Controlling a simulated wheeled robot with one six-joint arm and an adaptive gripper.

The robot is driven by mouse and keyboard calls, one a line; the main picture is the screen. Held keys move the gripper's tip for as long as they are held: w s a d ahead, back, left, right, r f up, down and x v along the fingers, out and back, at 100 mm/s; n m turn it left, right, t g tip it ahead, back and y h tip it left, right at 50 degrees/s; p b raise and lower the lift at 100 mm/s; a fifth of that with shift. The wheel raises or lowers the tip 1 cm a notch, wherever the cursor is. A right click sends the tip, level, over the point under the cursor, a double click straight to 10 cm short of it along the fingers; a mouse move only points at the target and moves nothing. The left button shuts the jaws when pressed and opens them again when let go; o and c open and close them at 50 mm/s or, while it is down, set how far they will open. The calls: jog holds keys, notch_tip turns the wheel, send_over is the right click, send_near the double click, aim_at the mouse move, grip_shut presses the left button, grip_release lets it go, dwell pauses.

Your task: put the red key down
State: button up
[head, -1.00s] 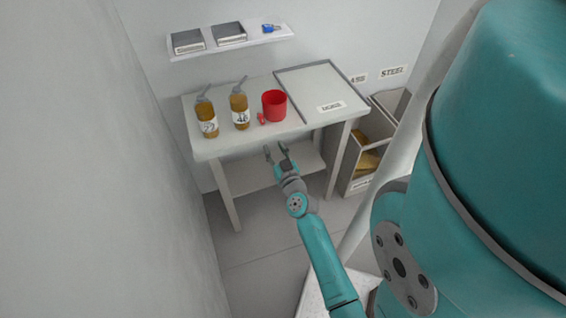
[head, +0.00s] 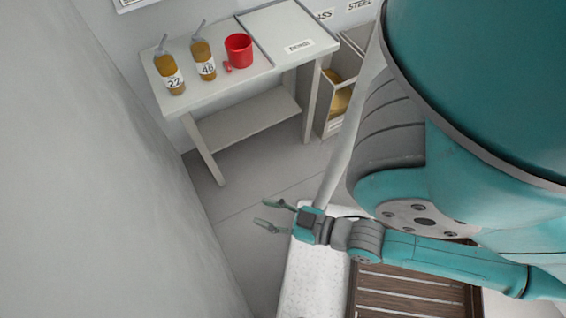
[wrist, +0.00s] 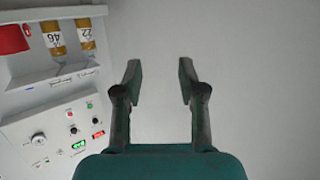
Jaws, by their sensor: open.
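A small red object, which looks like the red key (head: 228,67), lies on the white table (head: 190,112) right beside the front of a red mug (head: 238,50). It is too small to make out its shape. In the wrist view the mug (wrist: 10,40) is cut off at the upper left. My gripper (head: 262,212) is open and empty, low in front of the table and well apart from it. In the wrist view its two fingers (wrist: 158,64) stand apart with only plain grey surface between them.
Two amber bottles, labelled 22 (head: 171,75) and 46 or 48 (head: 204,62), stand left of the mug. A panel with knobs and lit displays (wrist: 70,135) shows in the wrist view. A slatted wooden crate (head: 415,290) lies below my arm. A grey wall is close on the left.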

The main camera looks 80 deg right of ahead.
jog(key=s+a+r+y, duration=0.1)
jog(key=s+a+r+n+y, duration=0.1)
jog(key=s+r, duration=0.1)
jog(key=shift+s+a+r+n, duration=0.15)
jog(key=shift+s+a+n, duration=0.1)
jog(key=shift+s+n, duration=0.05)
jog(key=shift+c, duration=0.3)
jog(key=shift+s+a+r, duration=0.1)
jog(key=shift+s+r, duration=0.05)
jog(key=shift+r, duration=0.05)
jog(key=shift+c, duration=1.4)
jog(key=w+d+f+m+h, duration=0.35)
jog(key=w+d+f, duration=0.2)
jog(key=w, duration=0.25)
jog(key=m+g+h, duration=0.4)
jog(key=m+h, duration=0.2)
jog(key=h, duration=0.4)
send_near(228, 65)
jog(key=shift+t, duration=0.3)
jog(key=shift+f+x, duration=0.2)
jog(key=shift+x, duration=4.45)
